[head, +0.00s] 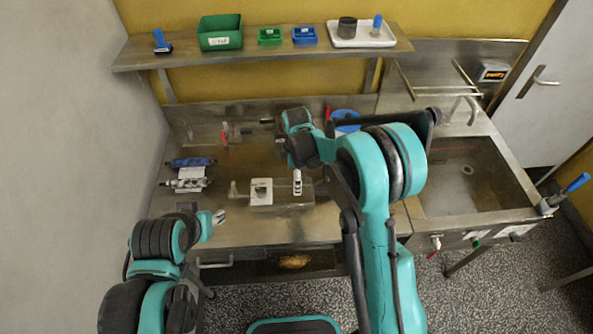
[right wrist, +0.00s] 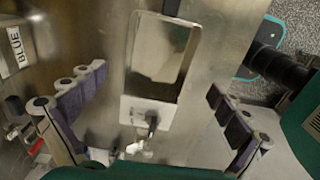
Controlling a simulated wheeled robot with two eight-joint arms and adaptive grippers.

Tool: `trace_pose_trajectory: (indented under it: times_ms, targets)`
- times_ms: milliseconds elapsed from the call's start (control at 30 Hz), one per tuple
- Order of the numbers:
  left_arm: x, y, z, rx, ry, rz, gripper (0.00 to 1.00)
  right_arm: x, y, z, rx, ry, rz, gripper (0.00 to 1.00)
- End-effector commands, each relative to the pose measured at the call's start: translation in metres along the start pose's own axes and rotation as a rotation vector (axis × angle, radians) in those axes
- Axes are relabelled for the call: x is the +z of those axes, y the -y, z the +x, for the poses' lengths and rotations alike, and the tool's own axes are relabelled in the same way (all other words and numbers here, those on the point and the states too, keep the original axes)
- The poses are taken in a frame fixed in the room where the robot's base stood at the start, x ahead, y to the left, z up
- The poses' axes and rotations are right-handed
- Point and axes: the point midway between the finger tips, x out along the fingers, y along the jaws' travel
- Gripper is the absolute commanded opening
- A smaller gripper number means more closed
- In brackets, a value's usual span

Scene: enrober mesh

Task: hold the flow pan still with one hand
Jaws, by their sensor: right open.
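The flow pan appears to be the shallow rectangular metal pan (head: 282,198) on the bench, with a white block (head: 261,190) at its left end. In the right wrist view the pan (right wrist: 160,55) lies between and below the fingers, with a white plate (right wrist: 148,113) and dark knob at one end. My right gripper (right wrist: 158,84) is open over it, a finger to each side, with no clear contact. My left gripper (head: 218,217) is near the bench's front edge, left of the pan and apart from it. Its opening is too small to judge.
A metal fitting (head: 190,178) with a blue part lies at the bench's left. A blue container (head: 346,124) stands at the back, partly behind my right arm. A sink (head: 462,175) is at the right. A shelf (head: 262,52) holds green and blue bins.

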Motion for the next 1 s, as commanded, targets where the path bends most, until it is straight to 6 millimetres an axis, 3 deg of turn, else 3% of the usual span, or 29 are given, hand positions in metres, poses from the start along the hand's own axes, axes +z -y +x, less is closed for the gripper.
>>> trace_pose_trajectory:
  times_ms: [200, 400, 600, 867, 1000]
  targets:
    - [0.0, 0.0, 0.0, 0.0, 0.0, 0.0, 0.4, 0.0, -0.001, 0.045, 0.001, 0.0, 0.001, 1.0]
    - [0.0, 0.0, 0.0, 0.0, 0.0, 0.0, 0.4, 0.0, -0.001, 0.075, 0.001, 0.0, 0.002, 1.0]
    - [0.0, 0.0, 0.0, 0.0, 0.0, 0.0, 0.4, 0.0, 0.0, 0.088, 0.001, 0.0, 0.002, 1.0]
    - [0.0, 0.0, 0.0, 0.0, 0.0, 0.0, 0.4, 0.0, 0.0, 0.089, 0.001, 0.0, 0.002, 1.0]
    - [0.0, 0.0, 0.0, 0.0, 0.0, 0.0, 0.4, 0.0, 0.0, 0.089, 0.001, 0.0, 0.002, 0.68]
